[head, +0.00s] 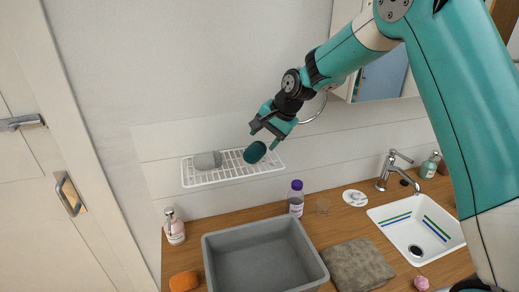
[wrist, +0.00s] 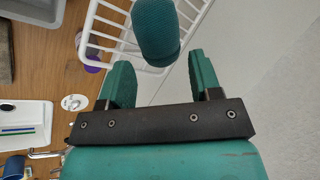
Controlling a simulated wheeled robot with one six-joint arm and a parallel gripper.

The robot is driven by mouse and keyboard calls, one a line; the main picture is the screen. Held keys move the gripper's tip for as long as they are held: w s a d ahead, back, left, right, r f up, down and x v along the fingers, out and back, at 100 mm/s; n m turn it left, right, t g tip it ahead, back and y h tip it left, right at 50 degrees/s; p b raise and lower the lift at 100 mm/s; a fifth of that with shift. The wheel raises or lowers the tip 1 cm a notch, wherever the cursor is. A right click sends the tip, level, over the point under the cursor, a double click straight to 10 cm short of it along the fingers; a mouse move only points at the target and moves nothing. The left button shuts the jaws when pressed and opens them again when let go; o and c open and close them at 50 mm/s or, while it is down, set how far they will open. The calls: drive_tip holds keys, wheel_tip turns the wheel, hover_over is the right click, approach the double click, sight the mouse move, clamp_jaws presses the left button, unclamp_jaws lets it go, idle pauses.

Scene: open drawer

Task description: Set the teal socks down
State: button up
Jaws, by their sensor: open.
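The teal socks (head: 255,152), a dark teal rolled bundle, rest at the right part of the white wire shelf (head: 190,180) on the wall. They also show in the wrist view (wrist: 156,30), just beyond my fingertips and apart from them, over the shelf's white wires (wrist: 97,40). My gripper (head: 266,133) is above and to the right of the socks in the head view. In the wrist view its two teal fingers (wrist: 160,72) stand apart with nothing between them.
A grey rolled bundle (head: 207,160) lies at the left on the shelf. Below, the wooden counter holds a grey bin (head: 212,262), a purple-capped bottle (head: 296,200), a pink soap dispenser (head: 174,228), a folded towel (head: 357,265) and a white sink (head: 400,240).

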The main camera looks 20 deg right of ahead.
drive_tip(key=b+v, duration=0.2)
drive_tip(key=v, duration=0.5)
drive_tip(key=s+a+r+n+g, duration=0.15)
drive_tip(key=s+a+n, duration=0.25)
drive_tip(key=s, duration=0.5)
drive_tip(key=s+a+r+n+g, duration=0.15)
drive_tip(key=s+a+n, duration=0.25)
drive_tip(key=s, duration=0.5)
drive_tip(key=s+f+n+g, duration=0.1)
drive_tip(key=s+n, duration=0.7)
drive_tip(key=s, duration=0.9)
drive_tip(key=shift+s+a+f, duration=0.3)
drive_tip(key=shift+a+f, duration=0.1)
drive_tip(key=shift+f, duration=0.2)
wheel_tip(320, 180, down, 5)
drive_tip(key=b, duration=0.5)
drive_tip(key=shift+f, duration=0.15)
